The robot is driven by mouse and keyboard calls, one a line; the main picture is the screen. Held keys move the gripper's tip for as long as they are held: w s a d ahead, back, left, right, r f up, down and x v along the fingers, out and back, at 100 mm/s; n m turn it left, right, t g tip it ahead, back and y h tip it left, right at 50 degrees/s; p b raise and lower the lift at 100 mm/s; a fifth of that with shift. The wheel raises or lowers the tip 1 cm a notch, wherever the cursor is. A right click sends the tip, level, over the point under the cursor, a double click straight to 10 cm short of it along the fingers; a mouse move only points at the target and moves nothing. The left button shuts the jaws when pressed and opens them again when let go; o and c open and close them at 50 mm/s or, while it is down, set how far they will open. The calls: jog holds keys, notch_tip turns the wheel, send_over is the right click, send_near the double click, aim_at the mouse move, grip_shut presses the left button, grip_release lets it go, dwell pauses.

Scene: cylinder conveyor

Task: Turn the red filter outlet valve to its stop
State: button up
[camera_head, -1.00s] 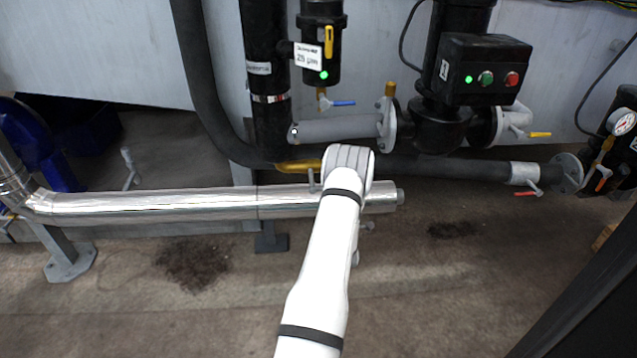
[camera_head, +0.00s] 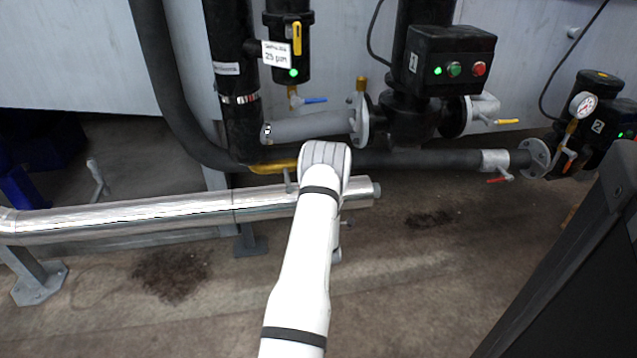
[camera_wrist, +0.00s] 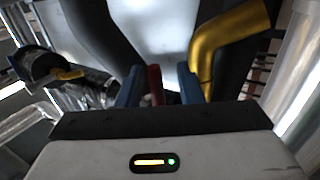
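In the wrist view, a red handle (camera_wrist: 154,84) stands upright between the two blue fingers of my gripper (camera_wrist: 159,70). The fingers are apart, with a gap visible between the handle and the right finger. I take it for the red valve; its body is hidden below the gripper housing. In the head view my wrist covers the gripper and this handle, beside the yellow pipe piece (camera_head: 272,167) and above the end of the shiny pipe (camera_head: 150,212). Another red handle (camera_head: 498,180) shows on the dark lower pipe to the right.
The yellow pipe (camera_wrist: 225,42) rises close to the right finger in the wrist view. A black filter housing (camera_head: 289,45) with a yellow handle and a blue-handled valve (camera_head: 314,100) are above. A pump box (camera_head: 450,68) is to the right. The floor in front is open.

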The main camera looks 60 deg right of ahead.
notch_tip(320, 180, up, 10)
jog(key=p, duration=0.5)
jog(key=shift+s, duration=0.1)
